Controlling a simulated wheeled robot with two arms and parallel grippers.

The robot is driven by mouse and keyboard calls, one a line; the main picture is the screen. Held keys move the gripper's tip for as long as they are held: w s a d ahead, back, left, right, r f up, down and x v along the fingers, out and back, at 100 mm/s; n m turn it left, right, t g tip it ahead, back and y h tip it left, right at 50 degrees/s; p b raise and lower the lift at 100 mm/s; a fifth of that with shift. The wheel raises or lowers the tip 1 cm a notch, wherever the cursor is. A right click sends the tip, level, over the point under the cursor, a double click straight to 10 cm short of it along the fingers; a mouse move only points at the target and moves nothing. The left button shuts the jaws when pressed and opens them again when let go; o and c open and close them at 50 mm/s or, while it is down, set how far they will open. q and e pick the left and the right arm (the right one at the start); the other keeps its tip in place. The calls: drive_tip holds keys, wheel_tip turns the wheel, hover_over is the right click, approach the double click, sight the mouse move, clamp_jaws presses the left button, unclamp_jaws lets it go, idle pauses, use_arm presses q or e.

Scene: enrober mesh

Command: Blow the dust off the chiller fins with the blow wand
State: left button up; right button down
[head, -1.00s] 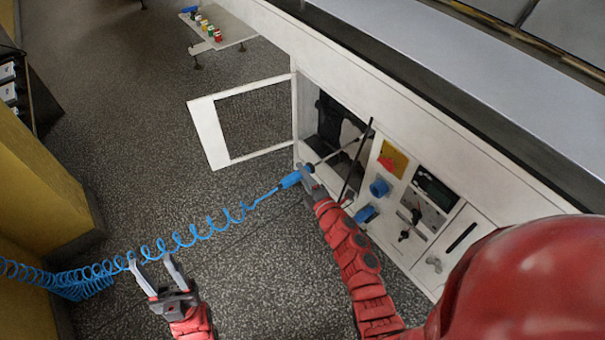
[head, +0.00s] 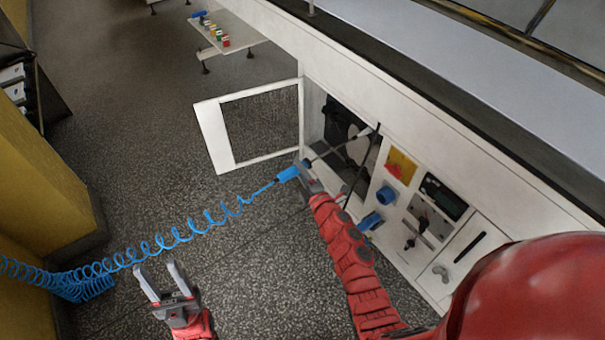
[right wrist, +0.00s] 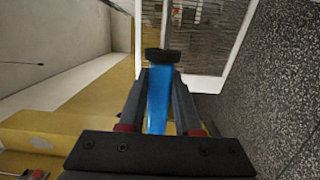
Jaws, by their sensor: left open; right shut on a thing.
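The blow wand's blue handle (head: 288,174) is in my right gripper (head: 304,178), which is shut on it. Its thin tube (head: 320,155) points into the cabinet's dark opening (head: 345,125). In the right wrist view the blue handle (right wrist: 158,100) lies between the fingers of my right gripper (right wrist: 160,105), with a dark collar ahead. Beyond it is a grey, finely lined surface (right wrist: 192,45); I cannot tell surely whether these are the chiller fins. Dust and the tube's tip cannot be made out. My left gripper (head: 162,283) is open and empty above the floor.
A coiled blue hose (head: 170,240) runs from the left to the wand. The cabinet's white-framed door (head: 212,137) stands open. Right of the opening are a yellow label (head: 400,166), blue fittings (head: 386,195) and a control panel (head: 440,190).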

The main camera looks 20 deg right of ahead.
drive_tip(key=shift+w+a+b, duration=0.35)
drive_tip(key=shift+w+b, duration=0.1)
drive_tip(key=shift+w, duration=0.5)
drive_tip(key=shift+w+a+b, duration=0.35)
drive_tip(key=shift+w+b, duration=0.15)
drive_tip(key=shift+w, duration=0.4)
drive_tip(key=shift+w+a+b, duration=0.35)
drive_tip(key=shift+w+b, duration=0.1)
drive_tip(key=shift+w, duration=0.5)
drive_tip(key=shift+a, duration=0.1)
drive_tip(key=s+a+f+b, duration=0.2)
drive_tip(key=a+f+b, duration=0.3)
drive_tip(key=f+b, duration=0.3)
drive_tip(key=d, duration=0.1)
drive_tip(key=w+d+p, duration=0.1)
drive_tip(key=d, duration=0.1)
drive_tip(key=w+d, duration=0.1)
drive_tip(key=d, duration=0.1)
drive_tip(key=shift+r+p, duration=0.3)
drive_tip(key=shift+r, duration=0.05)
drive_tip(key=shift+s+d, duration=0.1)
